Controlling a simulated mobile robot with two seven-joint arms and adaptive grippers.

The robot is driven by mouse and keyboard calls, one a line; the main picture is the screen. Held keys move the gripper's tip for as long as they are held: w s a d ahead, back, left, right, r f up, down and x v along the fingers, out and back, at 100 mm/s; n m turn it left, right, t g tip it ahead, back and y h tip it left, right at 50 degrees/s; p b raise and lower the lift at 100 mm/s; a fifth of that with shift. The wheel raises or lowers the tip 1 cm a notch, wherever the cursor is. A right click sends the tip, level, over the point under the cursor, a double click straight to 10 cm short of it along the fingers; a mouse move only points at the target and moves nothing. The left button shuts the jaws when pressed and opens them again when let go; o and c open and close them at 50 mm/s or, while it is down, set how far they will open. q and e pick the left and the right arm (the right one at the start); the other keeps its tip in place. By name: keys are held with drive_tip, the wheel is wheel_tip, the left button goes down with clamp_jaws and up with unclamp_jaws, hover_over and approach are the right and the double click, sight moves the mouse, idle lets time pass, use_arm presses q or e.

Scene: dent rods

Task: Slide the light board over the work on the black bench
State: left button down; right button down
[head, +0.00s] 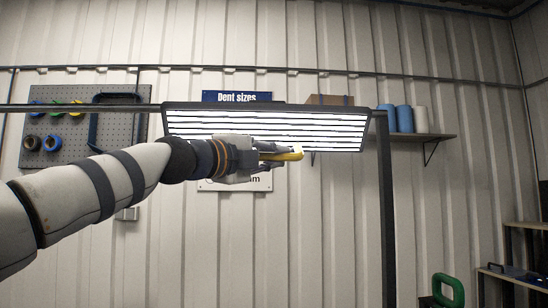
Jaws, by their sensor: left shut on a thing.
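The light board (330,132) is a wide dark-framed panel with bright white stripes. It hangs from a horizontal dark rail (80,107), tilted toward me. My left gripper (282,155) reaches in from the left in front of the board's lower middle. It is shut on a yellow piece (297,154), which looks like a handle at the board's lower edge; the gripper hides part of how it joins. The black bench and the work on it are not in view. My right gripper is not in view.
A dark upright post (386,220) stands right of the board. A green-handled thing (448,290) is at lower right.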

use_arm(q)
drive_tip(key=shift+d, duration=0.2)
idle(0.3)
drive_tip(key=c, duration=1.6)
unclamp_jaws()
drive_tip(key=shift+o, duration=0.2)
drive_tip(key=v, duration=1.2)
drive_tip(key=shift+f, duration=0.1)
